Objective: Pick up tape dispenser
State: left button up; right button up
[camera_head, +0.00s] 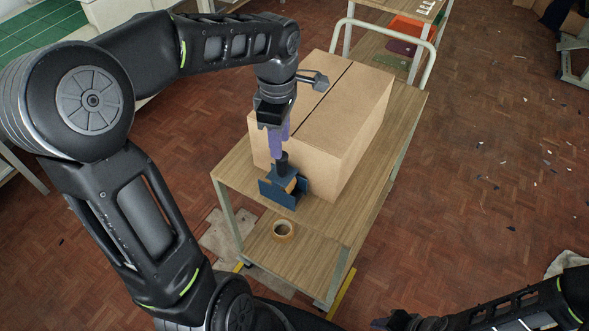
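The tape dispenser (283,187) is dark blue with a dark upright handle. It sits on the cart's top shelf, at the near end in front of the cardboard box. My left gripper (279,150) points down from above, its purple fingers at the top of the dispenser's handle. I cannot tell whether the fingers are closed on the handle or only beside it. My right gripper (395,321) shows only in part at the bottom edge, low and far from the dispenser. Its fingers are too unclear to read.
A large closed cardboard box (345,125) fills much of the wooden cart top (240,175), right beside my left gripper. A roll of tape (283,230) lies on the cart's lower shelf. Another cart with an orange bin (408,28) stands behind. The floor at right is mostly open, with small scraps.

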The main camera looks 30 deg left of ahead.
aim_at(282, 160)
pick_arm(q)
jog(key=shift+w, duration=0.4)
jog(key=shift+s+r, duration=0.1)
jog(key=shift+s, duration=0.2)
jog(key=shift+w+f, duration=0.15)
jog(key=shift+f, duration=1.2)
jog(key=shift+f, duration=0.1)
notch_tip(282, 160, down, 5)
jog(key=shift+w+a+f+p, duration=0.1)
jog(key=shift+p, duration=0.65)
jog(key=shift+c, duration=0.5)
grip_shut()
